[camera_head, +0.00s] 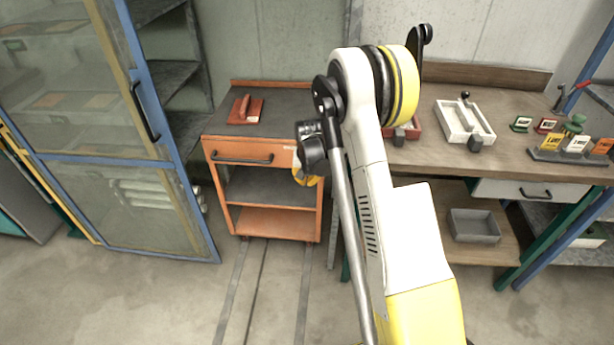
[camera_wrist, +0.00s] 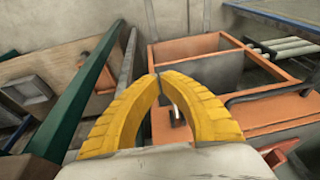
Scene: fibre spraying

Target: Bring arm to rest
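My gripper (camera_wrist: 157,77) has two yellow curved fingers, and their tips meet in the wrist view. Nothing shows held at the tips. In the head view the gripper (camera_head: 308,180) is partly hidden behind my wrist, in front of the right side of the orange cart. My white and yellow arm is raised and folded in front of the workbench.
The orange cart (camera_head: 240,152) carries a red float-like tool (camera_head: 246,110). A blue-framed glass-door cabinet (camera_head: 150,195) stands left. The wooden workbench (camera_head: 430,155) at right holds a white tray (camera_head: 480,137) and small coloured items. A grey bin (camera_head: 475,226) sits below. Floor in front is clear.

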